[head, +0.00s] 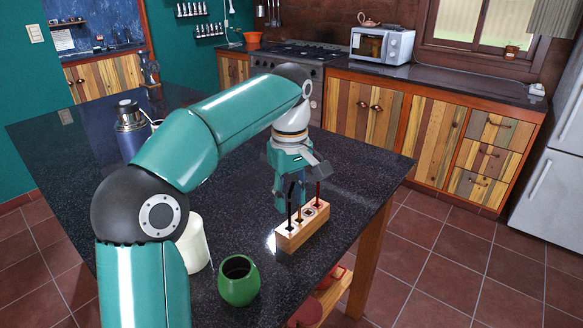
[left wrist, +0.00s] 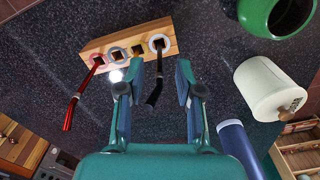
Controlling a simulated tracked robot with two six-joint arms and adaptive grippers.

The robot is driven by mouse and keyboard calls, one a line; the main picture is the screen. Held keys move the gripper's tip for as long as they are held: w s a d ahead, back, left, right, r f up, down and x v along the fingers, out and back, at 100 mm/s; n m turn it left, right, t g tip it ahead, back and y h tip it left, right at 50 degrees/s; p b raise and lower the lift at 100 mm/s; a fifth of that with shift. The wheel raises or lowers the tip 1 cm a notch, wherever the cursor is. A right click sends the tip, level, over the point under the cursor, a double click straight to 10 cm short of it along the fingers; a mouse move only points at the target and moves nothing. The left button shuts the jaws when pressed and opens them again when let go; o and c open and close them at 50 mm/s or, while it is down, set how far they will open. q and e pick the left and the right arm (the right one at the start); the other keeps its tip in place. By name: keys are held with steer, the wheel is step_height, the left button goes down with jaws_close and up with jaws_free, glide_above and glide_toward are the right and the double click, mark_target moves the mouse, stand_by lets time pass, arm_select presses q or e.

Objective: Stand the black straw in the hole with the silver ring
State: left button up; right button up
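A wooden block (head: 303,235) with a row of ringed holes stands on the dark counter; it also shows in the left wrist view (left wrist: 110,42). The black straw (left wrist: 154,88) stands in the end hole with the whitish ring (left wrist: 160,42). A red straw (left wrist: 75,97) stands in the red-ringed hole at the other end. Between them are an empty hole with a pale blue-grey, silvery ring (left wrist: 117,53) and one with a brownish ring (left wrist: 138,49). My left gripper (left wrist: 160,68) is open, with its fingers either side of the black straw. My right gripper is out of view.
A green pot (head: 239,281) and a white cylinder (head: 194,243) stand on the counter near my left arm. A flask (head: 131,133) stands further back. The counter's right edge (head: 385,205) is close beyond the block. Counter right of the block is clear.

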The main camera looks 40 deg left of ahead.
arm_select(q)
step_height(320, 180, up, 8)
steer(key=shift+w+f, duration=0.1)
steer(key=shift+f, duration=0.05)
steer(key=shift+r, duration=0.25)
stand_by(0.7)
